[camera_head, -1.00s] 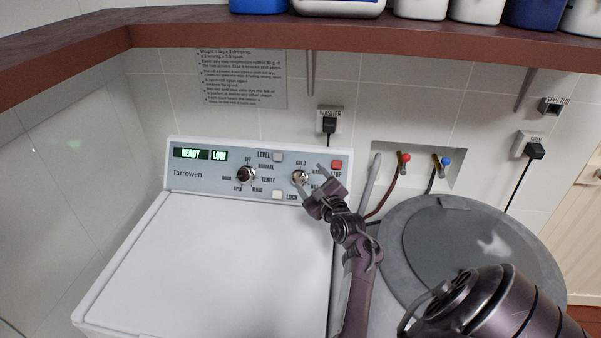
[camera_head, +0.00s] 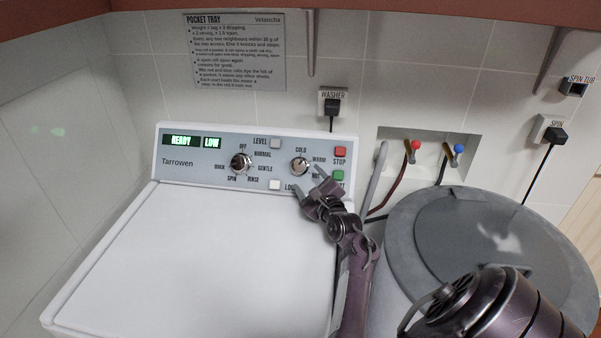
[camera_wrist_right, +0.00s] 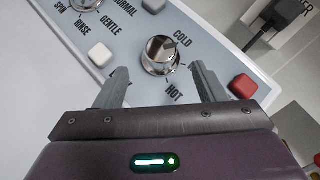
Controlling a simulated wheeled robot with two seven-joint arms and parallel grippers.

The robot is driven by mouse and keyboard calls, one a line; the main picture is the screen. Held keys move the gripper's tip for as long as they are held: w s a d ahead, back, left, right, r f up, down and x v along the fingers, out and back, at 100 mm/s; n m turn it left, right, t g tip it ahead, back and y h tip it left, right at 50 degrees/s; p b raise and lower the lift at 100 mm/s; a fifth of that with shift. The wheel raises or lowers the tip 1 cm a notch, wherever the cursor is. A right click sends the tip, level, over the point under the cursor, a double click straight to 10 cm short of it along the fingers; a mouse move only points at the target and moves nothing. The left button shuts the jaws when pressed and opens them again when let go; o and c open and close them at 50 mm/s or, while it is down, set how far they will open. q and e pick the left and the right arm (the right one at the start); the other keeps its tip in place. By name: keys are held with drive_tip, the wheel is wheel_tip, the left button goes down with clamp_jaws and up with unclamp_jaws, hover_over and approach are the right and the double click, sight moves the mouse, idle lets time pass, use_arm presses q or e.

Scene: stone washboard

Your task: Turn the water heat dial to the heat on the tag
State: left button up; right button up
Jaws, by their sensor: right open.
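The water heat dial (camera_head: 300,166) is a round chrome knob on the washer's panel, with COLD, WARM and HOT around it. In the right wrist view the dial (camera_wrist_right: 160,55) sits just beyond and between my right fingertips, with COLD and HOT to its right. My right gripper (camera_head: 309,179) is open and empty, in front of the panel just below the dial. Its two fingers also show in the right wrist view (camera_wrist_right: 155,68); no contact with the dial is clear. I cannot read the dial's exact setting. No tag is identifiable. My left gripper is not in view.
The cycle dial (camera_head: 241,164) is left of the heat dial. The red STOP button (camera_head: 340,152), green button (camera_head: 338,175), LEVEL button (camera_head: 275,143) and LOCK button (camera_head: 274,185) surround it. A printed notice (camera_head: 234,52) hangs above. A grey-lidded tub (camera_head: 405,225) stands right.

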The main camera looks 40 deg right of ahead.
sight(302, 168)
drive_tip(key=x, duration=0.6)
drive_tip(key=shift+w+d+p, duration=0.1)
drive_tip(key=shift+w+p, duration=0.1)
drive_tip(key=shift+p, duration=0.15)
drive_tip(key=c, duration=1)
drive_tip(key=shift+o, duration=0.2)
drive_tip(key=shift+d+r+n+y+p, duration=0.1)
drive_tip(key=shift+r+n+y+p, duration=0.05)
drive_tip(key=shift+n+y+p, duration=0.4)
drive_tip(key=n+g+y+p, duration=0.1)
drive_tip(key=n+y+p, duration=0.1)
drive_tip(key=n, duration=0.1)
drive_tip(key=shift+d+r+p, duration=0.1)
drive_tip(key=shift+r+p, duration=0.05)
drive_tip(key=shift+p, duration=0.15)
drive_tip(key=shift+n+g+y+p, duration=0.6)
drive_tip(key=shift+n+y+p, duration=0.4)
drive_tip(key=shift+n, duration=0.35)
